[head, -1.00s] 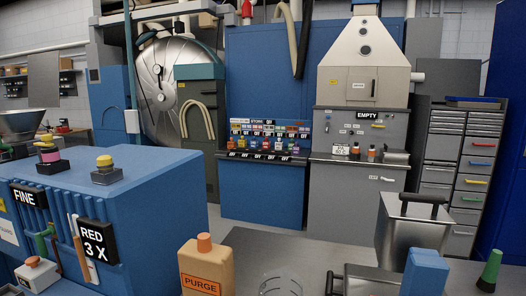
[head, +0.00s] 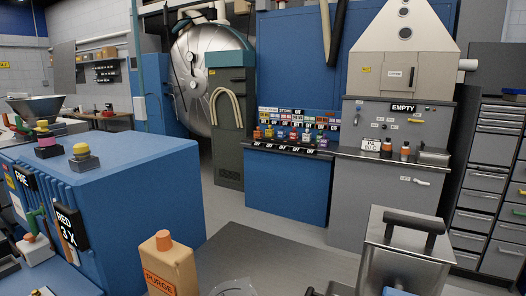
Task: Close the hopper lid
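A metal funnel-shaped hopper (head: 36,106) stands at the far left behind the blue machine; its top looks wide, and I cannot make out a lid on it. A cream tapered housing (head: 405,50) with round ports stands above a grey cabinet marked EMPTY (head: 403,107) at the back right. A steel box (head: 395,265) with a dark handle on its sloped top stands in the right foreground. I cannot tell which of these bears the hopper lid. My gripper is not in view.
A blue machine (head: 140,190) fills the left front. An orange-capped PURGE bottle (head: 170,268) stands at the front. A blue bench with several small bottles (head: 285,190) stands at the back. Grey drawers (head: 490,200) stand at the right. Grey floor (head: 265,245) shows clear in the middle.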

